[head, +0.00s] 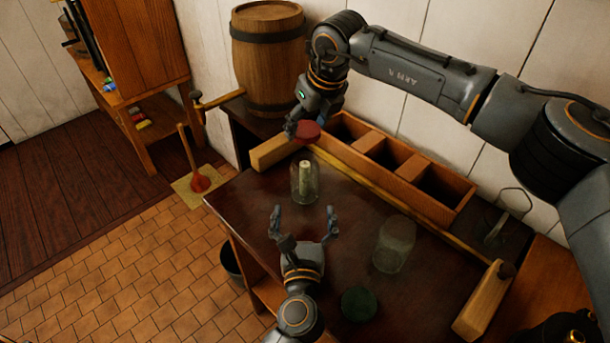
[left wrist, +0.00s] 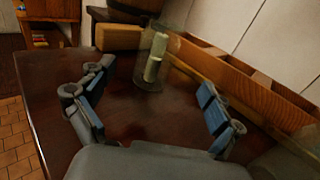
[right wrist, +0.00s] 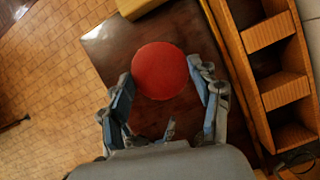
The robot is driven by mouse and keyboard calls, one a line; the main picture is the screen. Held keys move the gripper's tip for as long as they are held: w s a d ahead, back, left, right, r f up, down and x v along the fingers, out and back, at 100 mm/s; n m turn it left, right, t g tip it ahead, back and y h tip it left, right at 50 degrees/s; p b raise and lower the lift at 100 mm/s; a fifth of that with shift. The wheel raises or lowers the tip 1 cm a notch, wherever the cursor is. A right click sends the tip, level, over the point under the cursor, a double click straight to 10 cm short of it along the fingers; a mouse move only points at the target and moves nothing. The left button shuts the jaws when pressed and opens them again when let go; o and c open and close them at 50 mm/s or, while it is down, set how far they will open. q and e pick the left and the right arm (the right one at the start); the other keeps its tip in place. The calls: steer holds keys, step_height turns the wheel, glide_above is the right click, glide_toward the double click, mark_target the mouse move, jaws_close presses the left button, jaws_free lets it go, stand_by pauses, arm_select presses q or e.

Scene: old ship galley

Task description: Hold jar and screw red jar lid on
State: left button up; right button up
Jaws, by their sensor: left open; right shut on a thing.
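A clear glass jar (head: 304,191) with a pale upright item inside stands on the dark table, and it also shows in the left wrist view (left wrist: 149,75). My left gripper (head: 304,212) is open and empty in front of this jar, its fingers (left wrist: 155,95) apart and pointing toward it. My right gripper (head: 299,128) is shut on the red lid (head: 309,133) and holds it above and slightly behind the jar. In the right wrist view the red lid (right wrist: 160,71) sits between the fingertips and hides the jar.
A second clear jar (head: 393,248) stands to the right, with a green lid (head: 358,303) near the front edge. A wooden compartment box (head: 416,193) and wood blocks (head: 478,305) line the back and right. A barrel (head: 268,65) stands at the back left.

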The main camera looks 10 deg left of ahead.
mark_target(305, 182)
arm_select(q)
steer(key=shift+s+r, duration=0.15)
steer(key=shift+s, duration=0.1)
arm_select(e)
steer(key=shift+s+r, duration=0.15)
steer(key=shift+s, duration=0.15)
arm_select(q)
steer(key=shift+w+a, duration=0.1)
steer(key=shift+w, duration=0.4)
arm_select(e)
steer(key=shift+w, duration=0.1)
arm_select(q)
steer(key=w, duration=0.3)
steer(key=w+a, duration=0.1)
steer(key=w, duration=0.3)
steer(key=w+a, duration=0.1)
steer(key=w, duration=0.3)
steer(key=shift+a, duration=0.1)
steer(key=c, duration=1.8)
arm_select(e)
steer(key=shift+f, duration=2.5)
